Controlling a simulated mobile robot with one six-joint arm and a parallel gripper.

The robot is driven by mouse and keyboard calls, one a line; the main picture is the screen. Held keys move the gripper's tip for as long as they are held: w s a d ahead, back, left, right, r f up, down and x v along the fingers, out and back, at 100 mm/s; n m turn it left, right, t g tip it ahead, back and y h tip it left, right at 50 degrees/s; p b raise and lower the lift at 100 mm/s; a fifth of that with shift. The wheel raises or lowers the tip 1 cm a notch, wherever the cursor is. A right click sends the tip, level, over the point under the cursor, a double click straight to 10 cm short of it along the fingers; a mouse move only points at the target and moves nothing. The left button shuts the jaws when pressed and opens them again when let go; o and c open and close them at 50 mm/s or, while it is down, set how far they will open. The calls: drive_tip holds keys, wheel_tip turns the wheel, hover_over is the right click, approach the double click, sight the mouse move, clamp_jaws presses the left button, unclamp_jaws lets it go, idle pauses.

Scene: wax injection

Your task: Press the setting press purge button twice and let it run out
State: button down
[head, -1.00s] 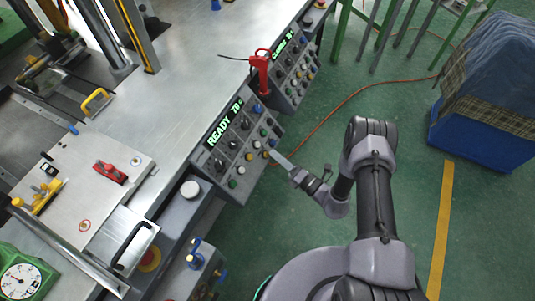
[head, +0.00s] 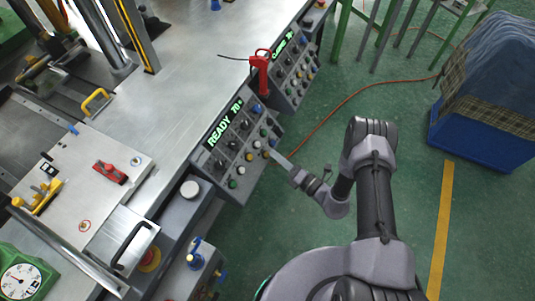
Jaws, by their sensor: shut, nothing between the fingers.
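The setting press control panel (head: 228,169) is a grey sloped box on the front of the steel bench. Its green display (head: 224,125) reads "READY 70" and a small mark. Below it are black knobs and several coloured buttons: blue, green, white, yellow and dark. No label is legible, so I cannot tell which button is the purge button. I cannot tell whether the tip touches a button.
A second panel (head: 290,84) with a green display stands further back, with a red-handled tool (head: 260,72) between the panels. A steel plate with a red clamp (head: 110,172) lies left. A blue cart (head: 477,135) stands right. An orange hose crosses the green floor.

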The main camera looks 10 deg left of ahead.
drive_tip(key=shift+f, duration=0.1)
idle(0.3)
drive_tip(key=shift+w+a+f+b, duration=0.1)
drive_tip(key=shift+a+f+b, duration=0.15)
drive_tip(key=shift+b, duration=0.2)
drive_tip(key=shift+w+a+f+b, duration=0.1)
drive_tip(key=shift+a+f+b, duration=0.1)
drive_tip(key=shift+a+b, duration=0.15)
idle(0.5)
drive_tip(key=shift+r, duration=0.1)
drive_tip(key=shift+s+d+r+p, duration=0.2)
drive_tip(key=shift+d+r+p, duration=0.25)
drive_tip(key=shift+d, duration=0.15)
drive_tip(key=d+r+p, duration=0.1)
drive_tip(key=s+d+r+p, duration=0.1)
drive_tip(key=d+r, duration=0.1)
drive_tip(key=shift+s+d+r, duration=0.1)
drive_tip(key=shift+s+d, duration=0.05)
drive_tip(key=shift+d, duration=0.15)
idle(0.8)
